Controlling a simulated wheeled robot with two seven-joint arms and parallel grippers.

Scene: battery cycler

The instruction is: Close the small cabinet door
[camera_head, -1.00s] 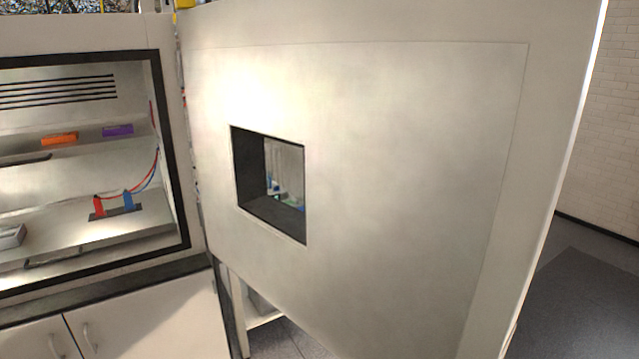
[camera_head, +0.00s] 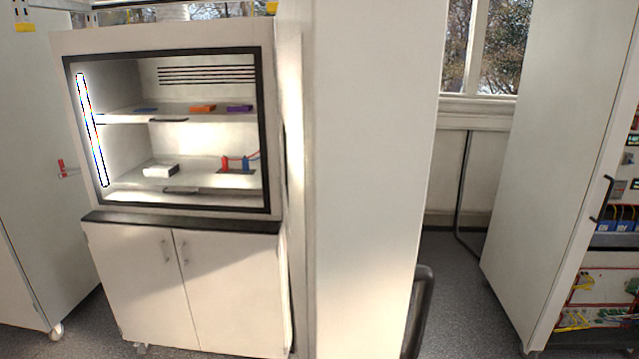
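The small cabinet (camera_head: 271,225) stands left of the middle. Its upper chamber, edged by a black frame (camera_head: 160,209), is open to view. Two shelves inside hold small items. The two lower doors (camera_head: 130,280) are shut. A tall white panel (camera_head: 375,150) stands right of the cabinet, close to me, with a black handle (camera_head: 421,310) low at its right edge. I cannot tell for sure whether it is the open chamber door; no window shows in it. Neither of my grippers is in view.
Inside are a white box (camera_head: 160,170), orange (camera_head: 202,108) and purple (camera_head: 239,108) blocks, and red and blue clips (camera_head: 236,163). A tall white cabinet (camera_head: 560,150) stands at the right, another (camera_head: 35,180) at the left. Grey floor (camera_head: 455,300) shows between the panel and the right cabinet.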

